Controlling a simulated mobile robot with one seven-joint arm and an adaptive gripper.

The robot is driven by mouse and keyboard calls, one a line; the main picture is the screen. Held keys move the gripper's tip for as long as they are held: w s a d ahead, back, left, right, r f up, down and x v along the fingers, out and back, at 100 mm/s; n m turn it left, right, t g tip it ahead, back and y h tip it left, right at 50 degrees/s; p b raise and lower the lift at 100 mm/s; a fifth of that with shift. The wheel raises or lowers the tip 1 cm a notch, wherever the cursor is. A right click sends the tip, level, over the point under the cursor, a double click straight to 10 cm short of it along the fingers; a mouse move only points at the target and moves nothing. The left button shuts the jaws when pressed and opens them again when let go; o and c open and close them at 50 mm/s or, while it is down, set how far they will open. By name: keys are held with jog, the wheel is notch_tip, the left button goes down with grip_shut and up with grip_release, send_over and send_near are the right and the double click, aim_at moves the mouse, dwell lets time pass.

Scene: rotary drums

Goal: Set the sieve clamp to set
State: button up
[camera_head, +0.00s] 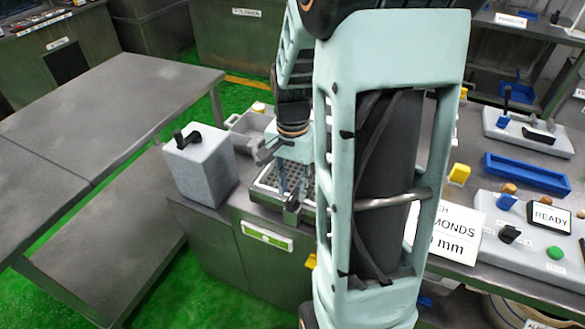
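A perforated sieve tray (268,184) sits on the bench in the middle, partly hidden by my arm. Beside it on the left stands a grey box (203,172) with a black lever knob (187,139) on top. I cannot tell whether this knob is the sieve clamp, and no part is plainly labelled as one. My gripper (284,184) points down over the sieve tray, just right of the grey box. Its fingers are small and partly merge with the tray, so I cannot tell their opening or any contact.
A grey control panel (480,235) with a READY display (550,218) and a green button (555,253) lies at right. A blue tray (526,174) lies behind it. A bare metal table (100,110) is at left. My arm hides much of the bench.

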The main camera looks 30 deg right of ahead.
aim_at(292, 195)
notch_tip(292, 195, up, 10)
dwell(0.3)
jog(key=shift+f, duration=0.1)
